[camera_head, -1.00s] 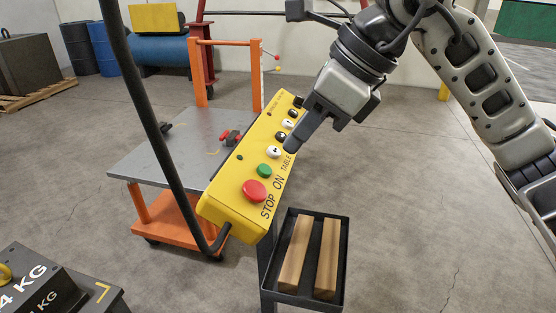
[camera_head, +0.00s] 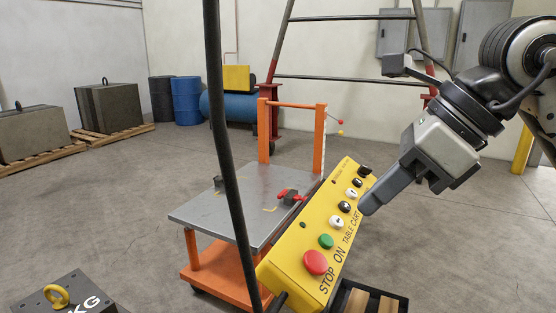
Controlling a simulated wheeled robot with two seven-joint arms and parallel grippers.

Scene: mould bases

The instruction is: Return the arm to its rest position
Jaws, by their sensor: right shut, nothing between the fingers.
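My right arm comes in from the upper right. Its gripper (camera_head: 372,203) is shut and empty, with its fingers pointing down and left. The fingertips show just right of the yellow control box (camera_head: 296,251), level with its upper buttons; whether they touch it I cannot tell. The box is tilted and carries a red STOP button (camera_head: 316,262), a green ON button (camera_head: 326,241) and several black and white buttons. My left gripper is not in view.
An orange cart (camera_head: 215,279) with a grey table top (camera_head: 225,215) stands behind the box. A black cable (camera_head: 222,130) hangs in front of it. A black tray (camera_head: 402,305) with wooden blocks (camera_head: 357,301) is at the bottom. A weight (camera_head: 45,302) sits lower left. Floor at the right is clear.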

